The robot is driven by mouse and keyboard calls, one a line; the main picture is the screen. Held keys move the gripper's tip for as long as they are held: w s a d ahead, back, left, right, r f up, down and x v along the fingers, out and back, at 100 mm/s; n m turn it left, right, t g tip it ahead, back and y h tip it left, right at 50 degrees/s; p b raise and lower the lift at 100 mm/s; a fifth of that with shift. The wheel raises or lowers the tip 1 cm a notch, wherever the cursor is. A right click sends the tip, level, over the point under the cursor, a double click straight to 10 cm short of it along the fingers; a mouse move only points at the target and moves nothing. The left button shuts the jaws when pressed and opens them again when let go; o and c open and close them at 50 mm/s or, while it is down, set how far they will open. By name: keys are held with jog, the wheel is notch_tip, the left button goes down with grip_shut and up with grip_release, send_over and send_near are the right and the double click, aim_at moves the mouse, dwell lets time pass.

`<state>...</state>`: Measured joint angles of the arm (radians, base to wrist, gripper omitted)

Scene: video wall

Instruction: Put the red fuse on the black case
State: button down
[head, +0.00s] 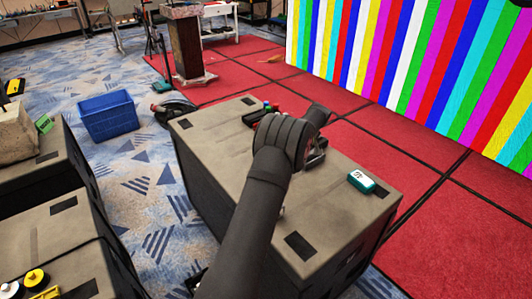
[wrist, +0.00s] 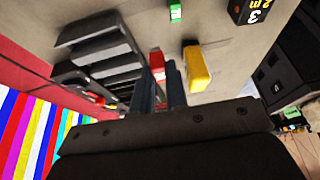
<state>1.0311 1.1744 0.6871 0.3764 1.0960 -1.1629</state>
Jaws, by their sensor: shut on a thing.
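The red fuse (wrist: 157,62) shows in the wrist view between the two fingers of my gripper (wrist: 159,88), which is shut on it. In the head view my own arm hides most of the gripper and the fuse. A dark, ridged object (wrist: 98,52) lies just left of the fingers in the wrist view; part of a dark object also shows beside my arm in the head view (head: 317,158). I cannot tell whether this is the black case. The large box (head: 225,150) under my gripper has a grey-tan top and dark sides.
A yellow block (wrist: 197,68), a green block (wrist: 175,11) and a black block marked 3 (wrist: 250,10) lie near the fingers. A teal device (head: 361,181) sits on the box top at right. A blue bin (head: 106,115) stands on the floor at left.

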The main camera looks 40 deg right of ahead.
jog(key=w+f, duration=0.2)
jog(key=w, duration=0.1)
jog(key=w+f, duration=0.2)
jog(key=w, duration=0.1)
jog(key=w+f, duration=0.2)
jog(key=shift+w+d+f, duration=0.25)
jog(key=shift+w+f, duration=0.15)
jog(key=shift+f, duration=2)
jog(key=shift+f, duration=0.1)
jog(key=c, duration=1.9)
grip_release()
jog(key=shift+f, duration=0.1)
jog(key=o, duration=0.5)
jog(key=shift+c, duration=0.2)
